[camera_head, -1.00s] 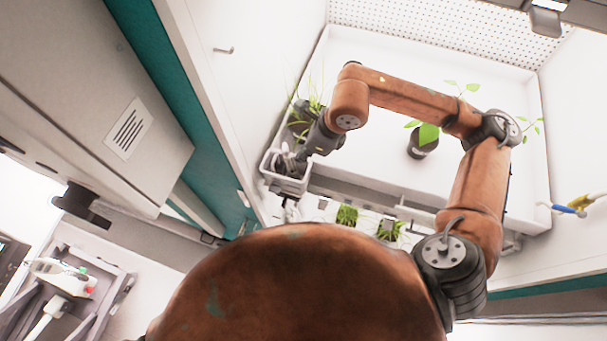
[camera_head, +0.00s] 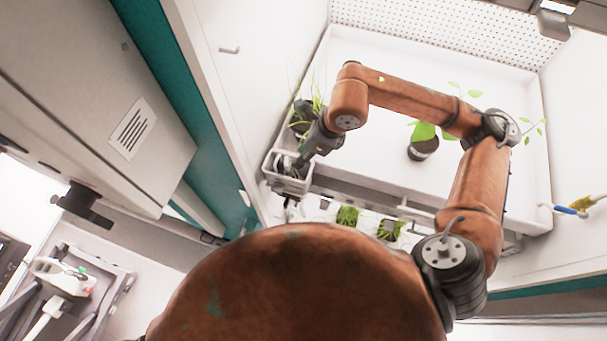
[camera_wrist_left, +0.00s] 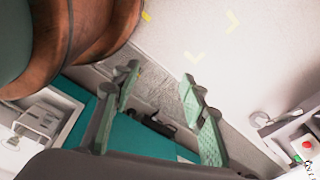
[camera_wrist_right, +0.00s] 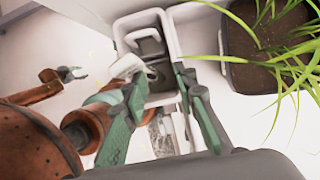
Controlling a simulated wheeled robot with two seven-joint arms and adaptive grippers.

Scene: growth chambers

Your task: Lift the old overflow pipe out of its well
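My right gripper (camera_head: 290,163) reaches down into a white-rimmed box (camera_head: 268,178) at the tray's near left corner. In the right wrist view, its green fingers (camera_wrist_right: 158,82) are apart on either side of the box's near compartment. A grey round opening (camera_wrist_right: 157,76) shows between them, likely the well, and I cannot clearly make out the old overflow pipe in it. A pale curved piece (camera_wrist_right: 126,66) lies beside the left finger; I cannot tell whether it is the pipe. My left gripper (camera_wrist_left: 161,80) is open and empty, away from the box, and is outside the head view.
A white tray (camera_head: 375,85) with potted seedlings lies behind the box. A dark pot (camera_wrist_right: 252,45) of grassy leaves stands close right of my right gripper. The box's far compartment holds a grey handle-like piece (camera_wrist_right: 147,42). A grey cabinet (camera_head: 90,90) stands at left.

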